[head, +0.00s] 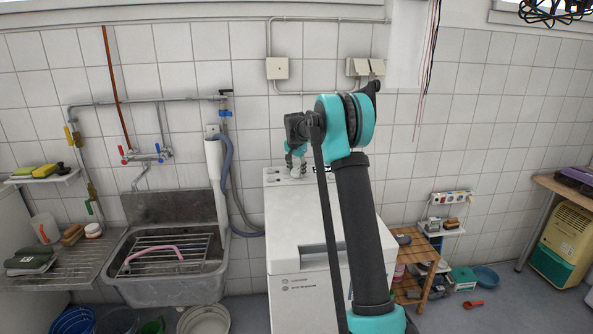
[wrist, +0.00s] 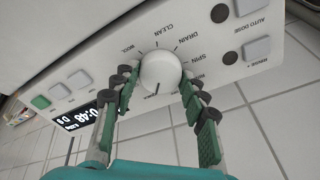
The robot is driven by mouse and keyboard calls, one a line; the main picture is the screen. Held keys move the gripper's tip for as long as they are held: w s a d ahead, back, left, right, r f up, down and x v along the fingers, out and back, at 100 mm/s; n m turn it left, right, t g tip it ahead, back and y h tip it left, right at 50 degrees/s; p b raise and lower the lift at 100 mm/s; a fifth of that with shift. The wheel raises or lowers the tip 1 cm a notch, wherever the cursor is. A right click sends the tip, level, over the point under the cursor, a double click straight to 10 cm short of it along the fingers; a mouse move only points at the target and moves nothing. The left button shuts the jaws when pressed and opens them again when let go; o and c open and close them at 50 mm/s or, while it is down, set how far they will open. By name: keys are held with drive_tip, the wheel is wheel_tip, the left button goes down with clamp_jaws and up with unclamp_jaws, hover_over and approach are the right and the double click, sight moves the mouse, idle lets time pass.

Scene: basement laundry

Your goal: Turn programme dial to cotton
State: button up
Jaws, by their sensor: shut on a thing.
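The white round programme dial (wrist: 160,71) sits on the washing machine's panel (wrist: 215,30). A short dark pointer line on it points toward the bottom of the wrist view. Labels WOOL, CLEAN, DRAIN and SPIN show around its upper side. Other labels are covered by the fingers, and I cannot see the cotton mark. My gripper (wrist: 158,82) has one green-padded finger on each side of the dial and is shut on it. In the head view my gripper (head: 296,163) is at the back top of the white machine (head: 295,225), and the dial is hidden there.
The panel also has a lit display (wrist: 92,118), a green button (wrist: 40,102) and grey buttons (wrist: 257,47). A metal sink (head: 165,275) stands left of the machine, and a wooden shelf (head: 415,255) right. The tiled wall is close behind.

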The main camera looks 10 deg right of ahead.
drive_tip(key=m, duration=0.4)
drive_tip(key=shift+w+m, duration=0.1)
drive_tip(key=shift+m, duration=0.2)
drive_tip(key=shift+m+g, duration=0.3)
drive_tip(key=shift+m, duration=1.3)
drive_tip(key=shift+d, duration=0.1)
drive_tip(key=o, duration=1.2)
drive_tip(key=shift+c, duration=0.2)
drive_tip(key=shift+r, duration=0.1)
drive_tip(key=v, duration=1.2)
drive_tip(key=shift+a, duration=0.3)
